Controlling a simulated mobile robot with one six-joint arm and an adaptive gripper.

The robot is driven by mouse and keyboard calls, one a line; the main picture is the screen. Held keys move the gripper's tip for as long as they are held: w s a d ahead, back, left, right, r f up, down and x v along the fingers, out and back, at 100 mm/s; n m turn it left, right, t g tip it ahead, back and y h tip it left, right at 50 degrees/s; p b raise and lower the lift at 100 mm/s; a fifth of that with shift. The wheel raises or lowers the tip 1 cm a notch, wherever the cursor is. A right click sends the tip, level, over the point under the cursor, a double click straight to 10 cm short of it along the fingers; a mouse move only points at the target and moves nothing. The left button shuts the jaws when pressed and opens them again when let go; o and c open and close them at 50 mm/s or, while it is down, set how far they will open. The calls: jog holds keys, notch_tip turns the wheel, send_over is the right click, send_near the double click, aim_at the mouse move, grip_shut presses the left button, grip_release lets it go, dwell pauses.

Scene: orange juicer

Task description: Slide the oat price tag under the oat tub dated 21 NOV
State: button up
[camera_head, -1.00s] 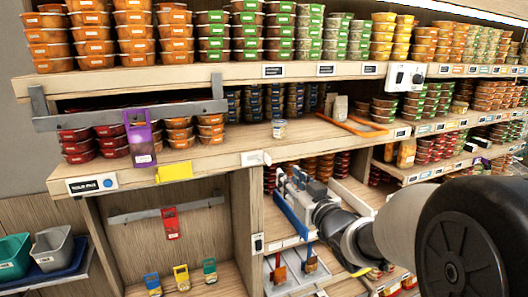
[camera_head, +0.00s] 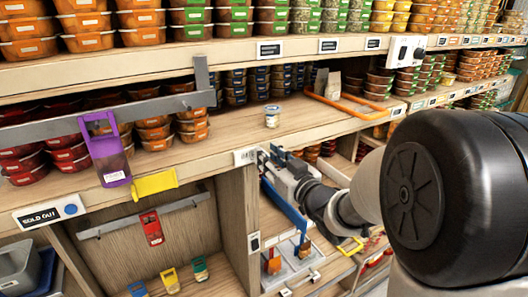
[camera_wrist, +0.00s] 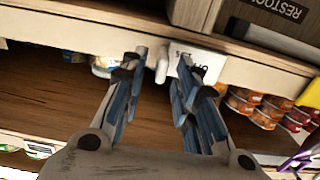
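A single small white-lidded tub (camera_head: 272,116) stands on the middle shelf near its front edge; its date is too small to read. It shows partly behind a finger in the wrist view (camera_wrist: 101,68). A white tag (camera_head: 244,157) is on the shelf's front edge, to the left below the tub. In the wrist view the tag (camera_wrist: 203,60) is partly covered by the right finger, and its print is unclear. A white knob (camera_wrist: 163,62) projects beside it. My gripper (camera_wrist: 160,68) is open, its fingers on either side of the knob, apparently without gripping it.
An orange frame (camera_head: 345,106) lies right of the tub.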

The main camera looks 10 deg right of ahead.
jog(key=shift+s+d, duration=0.1)
jog(key=shift+s, duration=0.05)
jog(key=shift+c, duration=0.3)
grip_shut()
dwell(0.4)
